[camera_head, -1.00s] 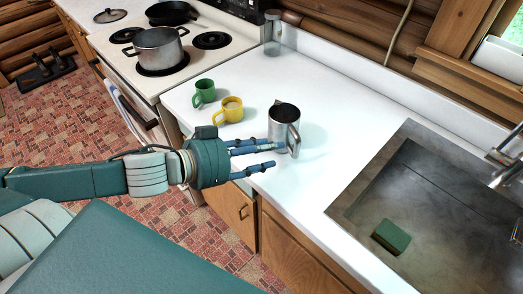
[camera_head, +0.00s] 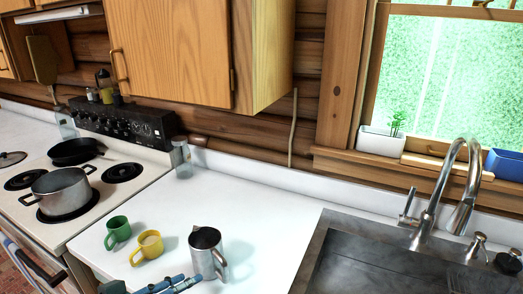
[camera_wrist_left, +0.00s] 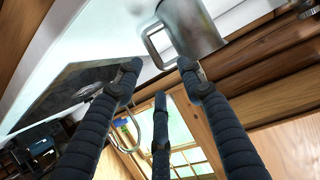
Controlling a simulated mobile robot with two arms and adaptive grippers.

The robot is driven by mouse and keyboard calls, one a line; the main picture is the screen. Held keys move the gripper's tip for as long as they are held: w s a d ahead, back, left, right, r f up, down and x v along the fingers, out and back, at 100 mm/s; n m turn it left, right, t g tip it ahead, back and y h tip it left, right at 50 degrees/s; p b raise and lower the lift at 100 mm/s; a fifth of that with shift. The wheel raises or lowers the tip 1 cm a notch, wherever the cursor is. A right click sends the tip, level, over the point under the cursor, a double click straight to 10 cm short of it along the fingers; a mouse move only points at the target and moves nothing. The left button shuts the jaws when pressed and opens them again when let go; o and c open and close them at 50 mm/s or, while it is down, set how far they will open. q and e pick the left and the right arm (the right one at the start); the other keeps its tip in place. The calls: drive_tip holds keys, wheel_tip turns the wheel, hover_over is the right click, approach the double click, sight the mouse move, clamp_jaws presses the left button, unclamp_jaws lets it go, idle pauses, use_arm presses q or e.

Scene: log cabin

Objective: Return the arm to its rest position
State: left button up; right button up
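My left gripper (camera_head: 172,284) shows at the bottom edge of the head view, with only its fingers in sight in front of the counter. In the left wrist view its dark fingers (camera_wrist_left: 158,85) are spread apart with nothing between them. A metal pitcher (camera_head: 207,253) stands on the counter just beyond the fingertips, and its handle side shows in the left wrist view (camera_wrist_left: 196,28). The fingers look apart from it. My left arm is mostly below the head view. My right gripper is in neither view.
A yellow mug (camera_head: 148,246) and a green mug (camera_head: 118,230) stand left of the pitcher. The stove holds a pot (camera_head: 62,190) and a black pan (camera_head: 76,151). A sink (camera_head: 400,262) with a faucet (camera_head: 445,190) is at the right. The counter behind the pitcher is clear.

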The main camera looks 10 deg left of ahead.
use_arm(q)
drive_tip(key=s+a+f+n+g+y, duration=0.1)
drive_tip(key=s+a+f+n+y, duration=0.1)
drive_tip(key=a+f+y, duration=0.3)
drive_tip(key=s+a+f+n+g+y, duration=0.1)
drive_tip(key=s+a+f+n, duration=0.15)
drive_tip(key=f, duration=0.35)
drive_tip(key=s+d+f+g, duration=0.3)
drive_tip(key=s+d+f, duration=0.1)
drive_tip(key=s, duration=0.2)
drive_tip(key=s+d+f+g, duration=0.3)
drive_tip(key=s+d+f, duration=0.15)
drive_tip(key=s, duration=0.25)
wheel_tip(320, 180, down, 29)
drive_tip(key=s+g, duration=0.2)
drive_tip(key=s, duration=0.1)
drive_tip(key=s+a+f+m, duration=0.1)
drive_tip(key=s+a+f, duration=0.3)
drive_tip(key=s+f, duration=1)
drive_tip(key=shift+s+g, duration=0.3)
drive_tip(key=shift+s, duration=0.7)
